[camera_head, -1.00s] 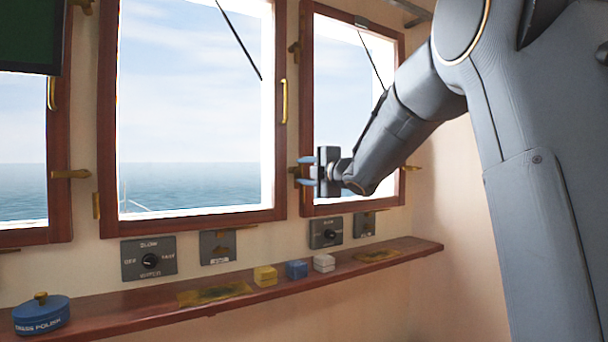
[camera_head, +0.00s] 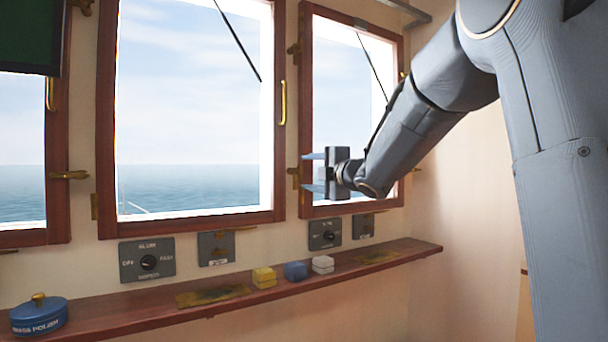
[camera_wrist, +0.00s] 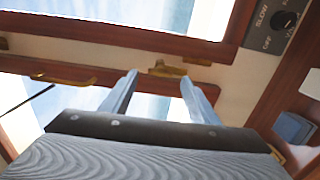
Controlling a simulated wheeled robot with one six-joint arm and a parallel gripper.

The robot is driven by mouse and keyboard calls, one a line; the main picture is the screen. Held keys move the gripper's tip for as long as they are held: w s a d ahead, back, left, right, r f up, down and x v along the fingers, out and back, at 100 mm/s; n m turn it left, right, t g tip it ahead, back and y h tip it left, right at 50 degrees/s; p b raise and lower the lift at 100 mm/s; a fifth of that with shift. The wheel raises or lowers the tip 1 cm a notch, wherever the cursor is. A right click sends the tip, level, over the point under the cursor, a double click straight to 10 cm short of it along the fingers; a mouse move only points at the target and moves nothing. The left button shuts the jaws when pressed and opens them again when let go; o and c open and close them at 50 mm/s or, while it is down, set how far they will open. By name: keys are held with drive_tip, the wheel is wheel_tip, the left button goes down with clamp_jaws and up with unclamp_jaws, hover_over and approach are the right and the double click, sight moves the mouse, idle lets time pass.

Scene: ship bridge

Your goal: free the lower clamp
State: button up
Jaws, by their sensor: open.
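The lower clamp (camera_head: 294,172) is a small brass fitting on the left side of the right window's wooden frame. In the wrist view this brass clamp (camera_wrist: 168,70) sits just beyond the fingertips, roughly between them. My gripper (camera_head: 313,172) is open, with its two pale blue fingers pointing left towards the clamp, one above the other. The fingers of my gripper (camera_wrist: 160,79) are empty in the wrist view. I cannot tell whether a fingertip touches the clamp. A second brass clamp (camera_head: 294,48) sits higher on the same frame side.
Below the windows runs a wooden ledge (camera_head: 130,301) with a blue polish tin (camera_head: 39,316), a yellow box (camera_head: 264,278), a blue box (camera_head: 295,271) and a white box (camera_head: 322,265). Dark switch panels (camera_head: 148,260) are on the wall above it. A brass handle (camera_head: 283,102) is on the middle window.

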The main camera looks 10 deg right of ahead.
drive_tip(key=v, duration=0.4)
idle(0.3)
drive_tip(key=s+d+f+m+g+h+p, duration=0.1)
drive_tip(key=s+f+m+g+h+p, duration=0.15)
drive_tip(key=s+f+m, duration=0.4)
drive_tip(key=s+d+f+m+g+h+p, duration=0.1)
drive_tip(key=s+f+m+g+h+p, duration=0.15)
drive_tip(key=f, duration=0.65)
drive_tip(key=s+d+f+m+g+h+p, duration=0.1)
drive_tip(key=s+f+m+g+h, duration=0.15)
drive_tip(key=s+f+m, duration=0.45)
drive_tip(key=s+a+f+m+g+p, duration=0.1)
drive_tip(key=s+a+f+m+g, duration=0.1)
drive_tip(key=s, duration=0.6)
drive_tip(key=s+a+f+m+g+y+p, duration=0.1)
drive_tip(key=s+f+g, duration=0.3)
drive_tip(key=s, duration=0.4)
drive_tip(key=s+a+f+m+g+y+p, duration=0.1)
drive_tip(key=s+a+f+m+g+p, duration=0.1)
drive_tip(key=s+f, duration=0.3)
drive_tip(key=s+a+m+g, duration=0.1)
drive_tip(key=s, duration=0.2)
drive_tip(key=shift+s+f+g, duration=0.2)
drive_tip(key=shift+s+g, duration=0.15)
drive_tip(key=shift+s, duration=0.05)
drive_tip(key=shift+w, duration=0.1)
drive_tip(key=shift+c, duration=0.2)
